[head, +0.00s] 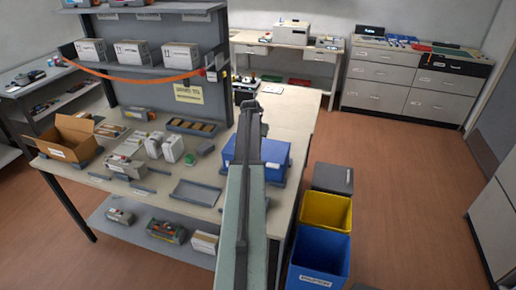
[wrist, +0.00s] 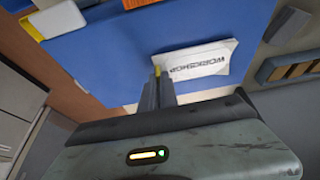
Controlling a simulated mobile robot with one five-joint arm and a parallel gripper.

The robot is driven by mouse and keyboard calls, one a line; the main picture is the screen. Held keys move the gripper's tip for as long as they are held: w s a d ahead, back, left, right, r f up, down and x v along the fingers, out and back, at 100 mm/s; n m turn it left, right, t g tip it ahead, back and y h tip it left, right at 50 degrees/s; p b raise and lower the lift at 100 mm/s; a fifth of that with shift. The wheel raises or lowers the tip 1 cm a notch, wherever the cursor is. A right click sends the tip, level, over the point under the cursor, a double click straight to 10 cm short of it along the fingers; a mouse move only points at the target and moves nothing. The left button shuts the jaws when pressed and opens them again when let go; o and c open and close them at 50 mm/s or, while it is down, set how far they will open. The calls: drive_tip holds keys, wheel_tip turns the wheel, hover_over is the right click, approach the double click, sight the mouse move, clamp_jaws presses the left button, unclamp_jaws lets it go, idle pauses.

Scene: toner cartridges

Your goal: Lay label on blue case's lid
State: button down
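The blue case (head: 278,151) stands on the right part of the workbench in the head view, partly hidden behind my arm. Its flat blue lid (wrist: 110,55) fills much of the wrist view. Whether the label touches the lid is unclear. In the head view my gripper (head: 252,108) is beside the case's far left side, and the label cannot be made out.
A compartment tray (head: 193,127) lies left of the case; a grey tray (head: 196,193) is at the bench's front. Yellow (head: 325,211) and blue (head: 320,258) bins stand on the floor at right.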

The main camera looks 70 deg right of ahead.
drive_tip(key=shift+f, duration=0.25)
drive_tip(key=c, duration=1.6)
unclamp_jaws()
drive_tip(key=shift+a+r+p, duration=0.1)
drive_tip(key=shift+r+p, duration=0.45)
drive_tip(key=shift+p, duration=0.1)
drive_tip(key=p+v, duration=1)
drive_tip(key=v, duration=0.1)
drive_tip(key=shift+a+r, duration=0.1)
drive_tip(key=shift+r, duration=0.1)
drive_tip(key=shift+f, duration=0.1)
